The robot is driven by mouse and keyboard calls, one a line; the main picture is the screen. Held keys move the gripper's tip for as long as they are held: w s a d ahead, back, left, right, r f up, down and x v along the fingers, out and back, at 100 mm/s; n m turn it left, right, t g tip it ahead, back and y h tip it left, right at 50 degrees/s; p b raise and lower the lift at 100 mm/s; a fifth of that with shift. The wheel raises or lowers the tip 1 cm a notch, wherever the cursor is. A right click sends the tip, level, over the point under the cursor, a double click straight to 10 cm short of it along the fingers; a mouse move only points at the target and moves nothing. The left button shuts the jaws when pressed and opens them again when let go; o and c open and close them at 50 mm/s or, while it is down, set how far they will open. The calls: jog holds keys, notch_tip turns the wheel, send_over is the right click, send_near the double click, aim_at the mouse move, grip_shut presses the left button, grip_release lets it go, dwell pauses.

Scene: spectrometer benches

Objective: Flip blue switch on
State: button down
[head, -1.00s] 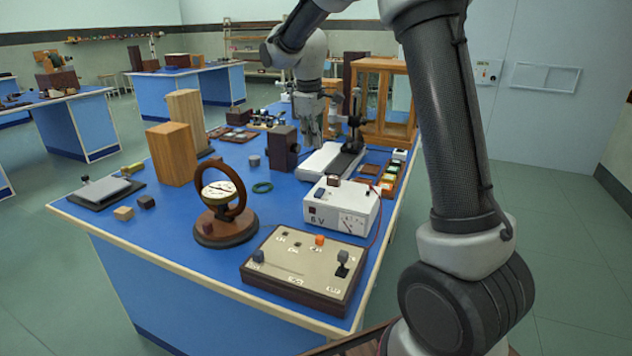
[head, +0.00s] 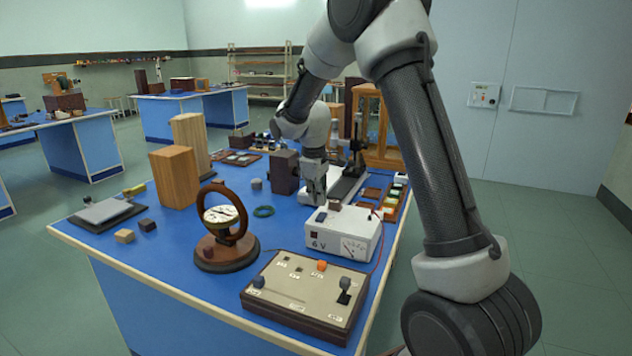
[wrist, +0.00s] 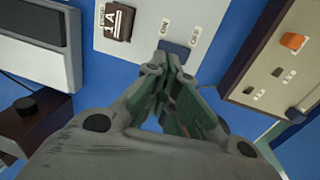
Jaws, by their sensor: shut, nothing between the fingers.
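The white 6 V power box (head: 340,236) stands on the blue bench, and its top also shows in the wrist view (wrist: 125,55). A small dark-blue switch (wrist: 174,47) sits on the box top with printed labels around it. I cannot tell which way the switch is set. My gripper (head: 316,203) points down at the back left of the box. In the wrist view, its shut, empty fingertips (wrist: 170,60) are right at the near edge of the switch. I cannot tell whether they touch it.
A brown fuse-like block (wrist: 119,22) marked 1A sits beside the switch. A beige control panel (head: 308,293) with an orange knob (head: 322,265) and grey levers stands in front. A dark block (head: 285,172) is left of my gripper; a round-dial instrument (head: 222,215) stands further left.

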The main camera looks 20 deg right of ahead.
aim_at(316, 218)
jog(key=shift+w+d+f, duration=0.15)
jog(key=shift+f, duration=1.45)
jog(key=shift+w+d+f+g+y, duration=0.15)
jog(key=shift+d+f+g+y, duration=0.05)
jog(key=shift+f+g+y, duration=0.2)
jog(key=shift+r, duration=0.1)
jog(key=shift+a, duration=0.1)
jog(key=shift+s+a+r, duration=0.15)
jog(key=shift+s+a, duration=0.35)
jog(key=shift+s, duration=0.15)
jog(key=shift+r, duration=0.1)
notch_tip(316, 218, up, 14)
jog(key=w+d, duration=0.1)
jog(key=shift+w+d, duration=0.2)
